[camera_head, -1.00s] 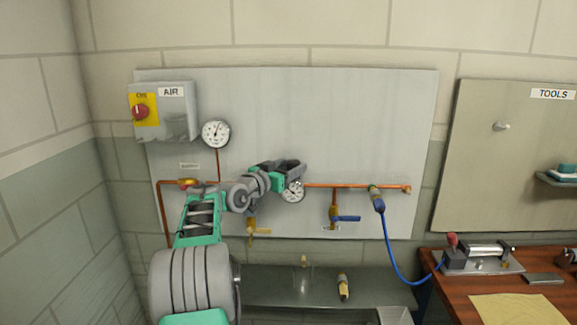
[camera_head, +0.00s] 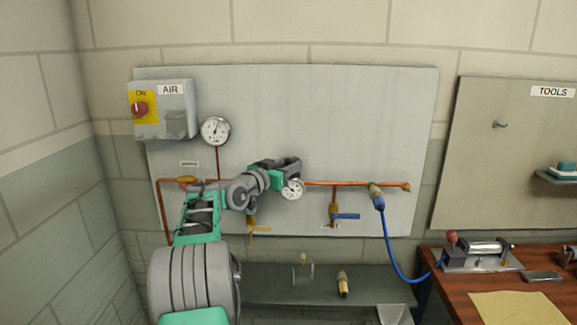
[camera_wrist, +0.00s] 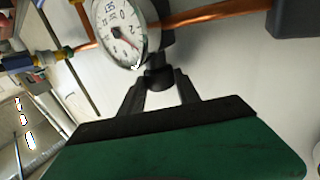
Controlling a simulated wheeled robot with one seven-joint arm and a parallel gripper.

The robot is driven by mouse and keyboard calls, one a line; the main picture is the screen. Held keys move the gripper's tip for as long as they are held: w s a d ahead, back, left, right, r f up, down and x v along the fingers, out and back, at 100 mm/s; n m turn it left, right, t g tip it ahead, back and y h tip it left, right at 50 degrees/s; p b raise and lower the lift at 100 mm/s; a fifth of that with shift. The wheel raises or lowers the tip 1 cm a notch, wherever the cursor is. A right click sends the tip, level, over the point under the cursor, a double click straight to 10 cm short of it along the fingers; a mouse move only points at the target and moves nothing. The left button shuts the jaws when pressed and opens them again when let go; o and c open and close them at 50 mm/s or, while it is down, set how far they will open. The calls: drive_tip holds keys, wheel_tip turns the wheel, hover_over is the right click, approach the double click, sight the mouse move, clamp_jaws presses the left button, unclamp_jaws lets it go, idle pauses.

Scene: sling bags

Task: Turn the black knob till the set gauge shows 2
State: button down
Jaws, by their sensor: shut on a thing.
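The black knob (camera_wrist: 158,78) is between the fingertips of my gripper (camera_wrist: 160,86) in the wrist view, and the gripper is shut on it. The round white set gauge (camera_wrist: 112,31) is just beyond the knob, on the copper pipe. In the head view my gripper (camera_head: 291,166) is at the pipe, just above the set gauge (camera_head: 292,190). The knob is hidden there behind my gripper.
A larger gauge (camera_head: 215,130) hangs at the upper left, beside the AIR box (camera_head: 160,112) with its red switch. Right of my gripper are a blue-handled valve (camera_head: 345,217) and a blue hose (camera_head: 386,243). A shelf (camera_head: 270,290) lies below; a wooden bench (camera_head: 440,268) is at right.

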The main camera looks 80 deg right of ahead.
drive_tip(key=shift+s+b, duration=0.1)
drive_tip(key=shift+b, duration=0.3)
drive_tip(key=n+t+b, duration=0.1)
drive_tip(key=b, duration=0.1)
drive_tip(key=n+t+b, duration=0.1)
drive_tip(key=t+b, duration=0.1)
drive_tip(key=shift+s+a+f+t+h, duration=0.1)
drive_tip(key=shift+s+f+t+h, duration=0.1)
drive_tip(key=shift+s+t+h, duration=0.15)
drive_tip(key=n+t+b, duration=0.2)
drive_tip(key=t, duration=0.2)
drive_tip(key=s+n+t+b, duration=0.1)
drive_tip(key=n+t, duration=0.2)
drive_tip(key=t, duration=0.1)
drive_tip(key=shift+s+r+n+b, duration=0.15)
drive_tip(key=shift+n+b, duration=0.15)
drive_tip(key=shift+b, duration=0.05)
drive_tip(key=shift+s+d+r+n+t+y+p, duration=0.15)
drive_tip(key=shift+n+t+y+p, duration=0.15)
drive_tip(key=shift+n+t+y, duration=0.65)
drive_tip(key=shift+w+d+n+t+y+p, duration=0.1)
drive_tip(key=shift+n+t+y+p, duration=0.4)
drive_tip(key=shift+t, duration=0.8)
drive_tip(key=shift+n, duration=0.25)
drive_tip(key=c, duration=0.9)
unclamp_jaws()
drive_tip(key=shift+o, duration=0.2)
